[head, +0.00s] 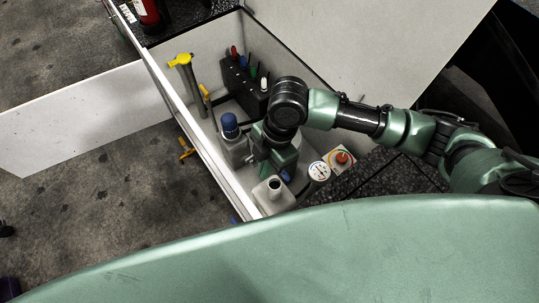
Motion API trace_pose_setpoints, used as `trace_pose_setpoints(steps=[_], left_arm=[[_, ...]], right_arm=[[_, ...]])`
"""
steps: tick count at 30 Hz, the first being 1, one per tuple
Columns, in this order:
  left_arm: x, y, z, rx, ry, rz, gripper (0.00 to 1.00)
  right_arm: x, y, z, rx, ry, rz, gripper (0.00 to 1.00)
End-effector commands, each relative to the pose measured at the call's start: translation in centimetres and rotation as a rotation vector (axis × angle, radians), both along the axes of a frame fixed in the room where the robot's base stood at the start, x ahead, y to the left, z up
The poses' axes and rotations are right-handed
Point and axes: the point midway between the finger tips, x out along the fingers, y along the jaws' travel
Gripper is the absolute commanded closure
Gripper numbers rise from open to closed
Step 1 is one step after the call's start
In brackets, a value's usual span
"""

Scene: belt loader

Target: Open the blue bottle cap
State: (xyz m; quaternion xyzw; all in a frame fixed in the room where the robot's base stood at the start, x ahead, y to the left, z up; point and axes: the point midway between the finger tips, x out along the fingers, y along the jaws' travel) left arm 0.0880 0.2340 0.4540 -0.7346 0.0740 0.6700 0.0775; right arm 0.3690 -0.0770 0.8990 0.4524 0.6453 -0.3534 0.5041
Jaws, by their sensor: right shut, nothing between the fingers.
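A grey bottle (236,151) with a blue cap (230,124) stands upright inside the open white compartment in the head view. The cap sits on its neck. My right gripper (264,168) points down just to the right of this bottle. It is shut and empty, its fingertips partly hidden by the hand. I cannot tell whether it touches the bottle. A second, pale bottle (272,196) with an open neck stands nearer to me. A small blue piece (287,175) shows beside the gripper; I cannot tell what it is. My left gripper is out of view.
A yellow-topped dipstick-like part (181,60) stands at the compartment's far left. A black block (240,85) with coloured plugs is behind. A round gauge (319,171) and an orange knob (342,158) lie to the right. The white wall (190,108) edges the left.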

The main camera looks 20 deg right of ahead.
Motion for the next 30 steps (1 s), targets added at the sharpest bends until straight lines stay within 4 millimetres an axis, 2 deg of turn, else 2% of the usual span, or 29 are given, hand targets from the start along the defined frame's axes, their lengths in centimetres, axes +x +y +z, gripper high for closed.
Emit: trace_pose_setpoints(steps=[5,9,13,26,30], left_arm=[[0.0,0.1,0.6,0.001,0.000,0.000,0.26],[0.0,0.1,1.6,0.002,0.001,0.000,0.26],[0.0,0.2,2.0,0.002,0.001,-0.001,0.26],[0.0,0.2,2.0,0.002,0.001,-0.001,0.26],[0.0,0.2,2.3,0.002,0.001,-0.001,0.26]], right_arm=[[-0.5,0.9,-3.6,-0.001,0.006,0.000,1.00],[0.5,-1.5,-3.0,-0.004,-0.001,-0.003,1.00],[0.9,-2.5,-3.0,-0.001,0.001,-0.001,1.00],[1.0,-3.0,-3.1,0.001,0.001,0.000,1.00],[1.2,-3.8,-3.0,0.046,0.024,-0.003,1.00]])
